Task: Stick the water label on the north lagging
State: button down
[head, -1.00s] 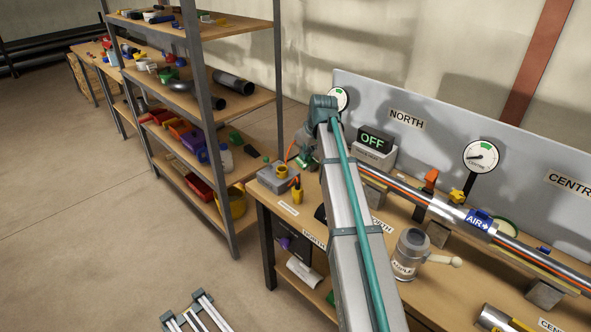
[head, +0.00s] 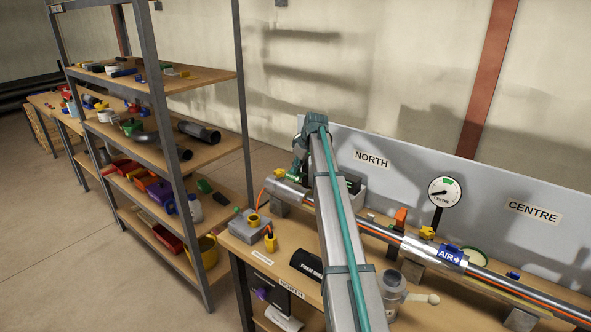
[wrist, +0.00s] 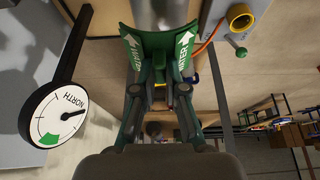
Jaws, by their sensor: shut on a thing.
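The water label (wrist: 188,45) is green with white arrows and lettering. It sits bent in a curve at the fingertips of my gripper (wrist: 161,80), which is shut on it. The silver north lagging (wrist: 162,10) is right beyond the label in the wrist view; I cannot tell whether they touch. In the head view the silver lagging (head: 287,189) lies at the left end of the pipe run. My gripper (head: 299,166) is just above it, mostly hidden by my arm.
The north gauge (wrist: 58,115) stands close beside my gripper. A grey box with a yellow ring (head: 249,226) is on the bench in front. The grey back panel (head: 420,155) stands behind.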

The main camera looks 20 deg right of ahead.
aim_at(294, 186)
jog(key=shift+f+b, duration=1)
jog(key=shift+f, duration=1.6)
jog(key=shift+s+f, duration=0.1)
jog(key=shift+f, duration=0.4)
jog(key=c, duration=1.2)
grip_release()
jog(key=shift+o, duration=0.2)
jog(key=v, duration=1.2)
jog(key=shift+d+r, duration=0.1)
